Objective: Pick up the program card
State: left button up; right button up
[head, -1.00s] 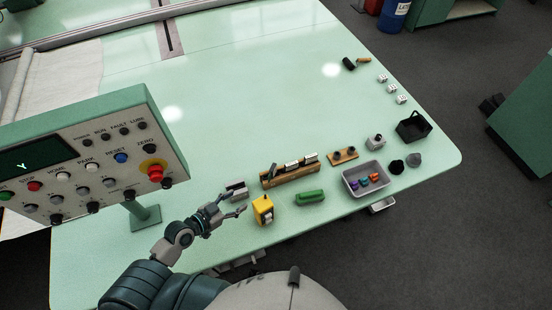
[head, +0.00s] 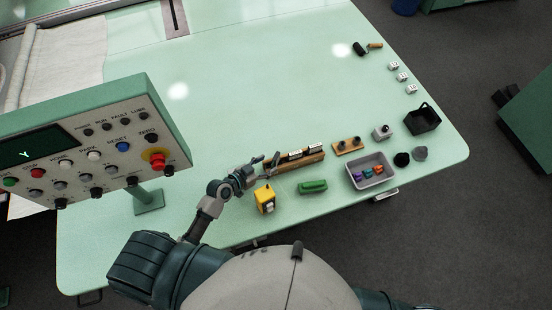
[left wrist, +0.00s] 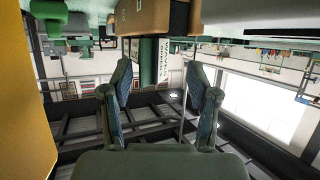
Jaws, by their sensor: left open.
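A wooden rack (head: 312,160) on the green table holds upright cards, among them white-faced ones (head: 295,154). I cannot tell which one is the program card. My left gripper (head: 267,165) is open at the rack's left end and hides that end in the head view. In the left wrist view the open fingers (left wrist: 158,70) point toward the rack's wooden body (left wrist: 150,18), seen at the top. A narrow white card with print (left wrist: 164,60) and a dark green piece beside it show between the fingers. Contact is not visible. My right gripper is out of view.
A yellow device (head: 265,199) stands close beside my left gripper, and a green block (head: 313,187) lies right of it. A grey tray (head: 371,172) holds coloured pieces. The control panel (head: 85,145) stands at the left. The table's middle is clear.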

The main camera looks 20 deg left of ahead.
aim_at(275, 160)
pick_arm(q)
jog(key=shift+p+x, duration=0.45)
jog(key=shift+x, duration=2.3)
jog(key=shift+r, duration=0.15)
grip_shut()
